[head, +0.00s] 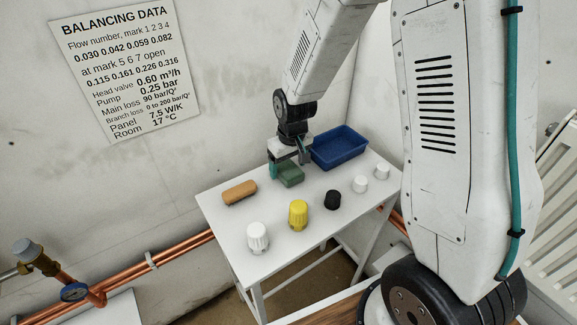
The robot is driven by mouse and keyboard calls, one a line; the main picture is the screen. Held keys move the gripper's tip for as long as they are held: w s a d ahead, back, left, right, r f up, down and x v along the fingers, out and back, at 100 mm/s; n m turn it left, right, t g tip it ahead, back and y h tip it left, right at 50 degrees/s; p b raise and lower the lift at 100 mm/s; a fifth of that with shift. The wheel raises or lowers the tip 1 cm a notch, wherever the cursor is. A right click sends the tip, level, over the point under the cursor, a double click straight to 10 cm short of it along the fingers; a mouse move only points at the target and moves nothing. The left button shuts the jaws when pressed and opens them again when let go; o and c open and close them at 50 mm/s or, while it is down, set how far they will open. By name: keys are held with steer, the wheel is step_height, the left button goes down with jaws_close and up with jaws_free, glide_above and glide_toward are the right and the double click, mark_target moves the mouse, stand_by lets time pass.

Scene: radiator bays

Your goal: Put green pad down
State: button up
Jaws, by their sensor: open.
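The green pad (290,176) lies on the white table (228,212), near its back edge and left of the blue tray. My gripper (289,165) is directly above and around the pad, its fingers pointing down. The fingers are open, and the near one partly hides the pad. I cannot tell whether a finger still touches it.
A blue tray (340,157) stands at the table's back right. An orange-brown block (239,192) lies left. White (257,237), yellow (298,214) and black (332,199) knobs and two smaller white knobs (360,184) line the front. Copper pipes (180,252) run along the wall.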

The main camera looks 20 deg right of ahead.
mark_target(291, 171)
step_height(291, 171, up, 11)
steer(key=s, duration=0.1)
steer(key=s+d+r+m, duration=0.1)
steer(key=s+r, duration=0.6)
steer(key=s, duration=0.6)
steer(key=s+d+r+m, duration=0.1)
steer(key=s+d+r, duration=0.1)
steer(key=s+r, duration=0.5)
steer(key=s, duration=0.6)
steer(key=shift+s, duration=0.4)
steer(key=shift+o, duration=0.5)
